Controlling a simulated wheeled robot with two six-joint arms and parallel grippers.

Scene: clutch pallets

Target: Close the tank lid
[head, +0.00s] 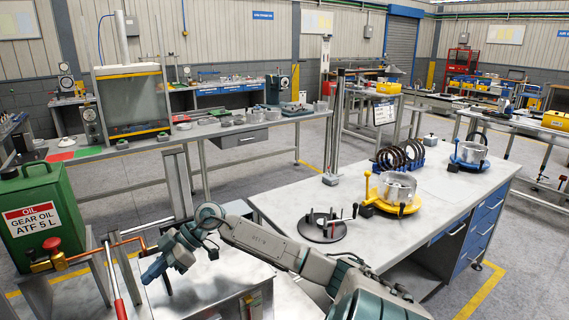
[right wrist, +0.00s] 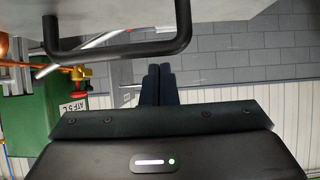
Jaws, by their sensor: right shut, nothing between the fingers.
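The tank lid (head: 215,285) is a light metal plate at the bottom centre of the head view. It looks flat; whether it sits fully down on the tank is hidden by my right arm. Its black bar handle (right wrist: 120,50) crosses the top of the upside-down right wrist view, and part of it shows in the head view. My right gripper (head: 152,271) is shut and empty, close to the handle. In the right wrist view its fingers (right wrist: 159,72) are together, just short of the bar; contact cannot be told. My left gripper is not in view.
A green gear oil can (head: 42,215) with a copper pipe (head: 85,256) and red valve stands left of the lid. A white-topped workbench (head: 285,208) to the right carries a yellow clutch fixture (head: 397,192), dark rings (head: 400,154) and a black round stand (head: 322,230).

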